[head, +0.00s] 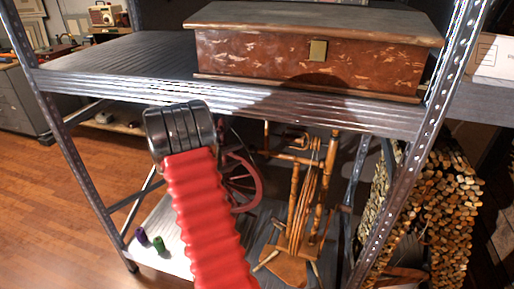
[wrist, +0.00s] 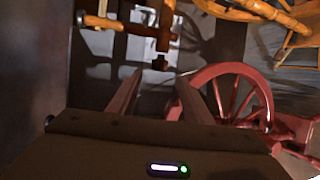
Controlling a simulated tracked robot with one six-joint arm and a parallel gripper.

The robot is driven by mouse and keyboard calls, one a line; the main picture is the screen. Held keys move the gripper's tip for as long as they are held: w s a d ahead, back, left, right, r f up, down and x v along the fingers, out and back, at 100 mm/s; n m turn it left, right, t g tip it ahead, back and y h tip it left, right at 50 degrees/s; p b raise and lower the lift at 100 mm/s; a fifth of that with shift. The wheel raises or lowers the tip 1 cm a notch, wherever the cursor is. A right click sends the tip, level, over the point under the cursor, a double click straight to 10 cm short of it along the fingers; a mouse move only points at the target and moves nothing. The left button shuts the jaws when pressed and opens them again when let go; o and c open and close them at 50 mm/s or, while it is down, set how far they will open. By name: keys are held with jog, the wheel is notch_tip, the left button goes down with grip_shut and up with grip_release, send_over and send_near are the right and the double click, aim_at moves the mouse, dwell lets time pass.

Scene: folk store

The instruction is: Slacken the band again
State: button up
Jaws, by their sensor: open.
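My gripper (wrist: 160,76) shows in the wrist view with its two dark reddish fingers apart and nothing seen between them. In the head view my red arm sleeve and its dark metal end hide it. A red spoked wheel (wrist: 235,92) stands just right of the right finger in the wrist view, partly behind it. The wheel (head: 243,182) also shows in the head view, partly hidden by my arm. Orange wooden parts with a knob-like end (wrist: 95,21) lie beyond the fingertips at the upper left. I cannot make out the band clearly.
A wooden spinning-wheel-like frame (head: 292,262) stands on the lower shelf, right of the red wheel. The upper shelf edge (head: 230,98) and metal posts (head: 75,155) surround the space. A chest (head: 290,60) sits above. Purple (head: 141,236) and green (head: 158,245) spools stand lower left.

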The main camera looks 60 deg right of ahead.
aim_at(252, 149)
jog(key=x, duration=1.3)
jog(key=shift+d, duration=0.35)
jog(key=shift+c, duration=0.6)
jog(key=shift+s+f, duration=0.1)
jog(key=shift+f, duration=0.05)
jog(key=c, duration=0.9)
